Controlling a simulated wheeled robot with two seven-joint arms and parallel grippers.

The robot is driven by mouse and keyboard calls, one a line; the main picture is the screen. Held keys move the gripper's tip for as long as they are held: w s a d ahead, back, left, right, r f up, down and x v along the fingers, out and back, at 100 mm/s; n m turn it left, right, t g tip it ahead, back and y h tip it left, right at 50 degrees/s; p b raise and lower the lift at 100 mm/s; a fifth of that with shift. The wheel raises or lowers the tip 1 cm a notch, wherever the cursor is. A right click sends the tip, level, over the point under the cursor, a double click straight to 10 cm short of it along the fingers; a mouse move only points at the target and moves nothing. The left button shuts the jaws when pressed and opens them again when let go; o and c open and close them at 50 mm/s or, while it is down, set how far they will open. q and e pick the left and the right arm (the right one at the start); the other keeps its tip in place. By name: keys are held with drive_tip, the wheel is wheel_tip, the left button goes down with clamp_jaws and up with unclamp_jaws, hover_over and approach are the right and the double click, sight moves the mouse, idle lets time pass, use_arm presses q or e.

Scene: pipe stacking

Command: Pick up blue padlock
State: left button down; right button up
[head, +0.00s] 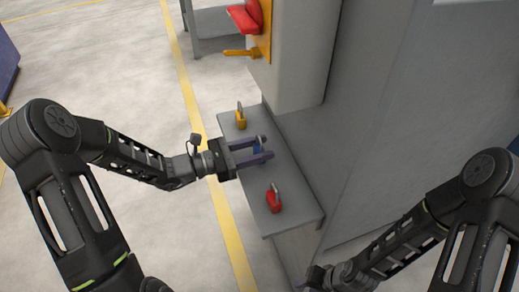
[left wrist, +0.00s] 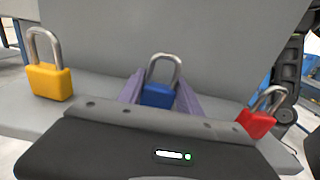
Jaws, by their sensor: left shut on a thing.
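The blue padlock (left wrist: 157,95) stands upright between the purple fingers of my left gripper in the left wrist view, its silver shackle upward. In the head view only a bit of the blue padlock (head: 258,149) shows between the fingers. My left gripper (head: 265,148) is shut on it, over the grey shelf (head: 302,205). I cannot tell whether the padlock still touches the shelf. My right gripper (head: 314,279) is low at the bottom of the head view, away from the padlocks; its fingers are too unclear to read.
A yellow padlock (head: 241,120) stands on the shelf behind my left gripper, and a red padlock (head: 273,202) stands nearer the front edge. A grey cabinet wall (head: 365,110) rises to the right. A red and yellow fixture (head: 245,18) is above. Floor left of the shelf is clear.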

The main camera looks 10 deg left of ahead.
use_arm(q)
wheel_tip(320, 180, up, 10)
drive_tip(key=shift+p, duration=0.45)
use_arm(e)
drive_tip(key=shift+r, duration=0.45)
